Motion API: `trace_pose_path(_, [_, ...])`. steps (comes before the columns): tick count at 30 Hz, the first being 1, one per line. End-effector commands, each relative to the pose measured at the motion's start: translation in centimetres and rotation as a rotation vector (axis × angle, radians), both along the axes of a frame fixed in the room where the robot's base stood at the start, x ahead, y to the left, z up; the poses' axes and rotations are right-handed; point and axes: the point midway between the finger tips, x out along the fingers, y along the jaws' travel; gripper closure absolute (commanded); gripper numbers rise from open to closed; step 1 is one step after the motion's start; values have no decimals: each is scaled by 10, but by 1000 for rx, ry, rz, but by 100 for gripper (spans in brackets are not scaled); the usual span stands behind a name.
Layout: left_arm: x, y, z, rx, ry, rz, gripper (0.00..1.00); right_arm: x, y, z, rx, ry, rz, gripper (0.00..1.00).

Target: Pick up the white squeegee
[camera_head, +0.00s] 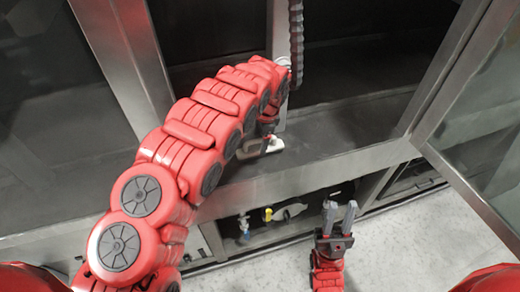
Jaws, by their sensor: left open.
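A white object, which looks like the white squeegee (250,149), lies on the dark floor of the washer opening, near its front edge. My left arm reaches in over the sill, and my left gripper (268,138) is right above the squeegee. The gripper is open. The arm and gripper hide part of the squeegee, and I cannot tell whether the fingers touch it. My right gripper (339,212) is lower in the view, outside the washer, empty, with its two fingers pointing up and apart.
A metal post with a ribbed dark hose (297,40) stands behind the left gripper. A steel frame edges the opening, and a glass door (485,130) stands open at right. A low shelf below the sill holds a pale bottle (288,211) and a spray bottle (243,228).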

Motion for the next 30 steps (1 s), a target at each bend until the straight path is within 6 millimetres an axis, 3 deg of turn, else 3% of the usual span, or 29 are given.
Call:
trace_pose_path(8, [-1,0,-26,1,5,0,13,0,0,29,0,0,0,68])
trace_pose_path(15, [2,3,-46,1,5,0,13,0,0,32,0,0,0,68])
trace_pose_path(25, [3,3,-49,2,3,-1,13,0,0,32,0,0,0,68])
trace_pose_path(30, [3,3,-49,2,3,-1,44,0,0,32,0,0,0,68])
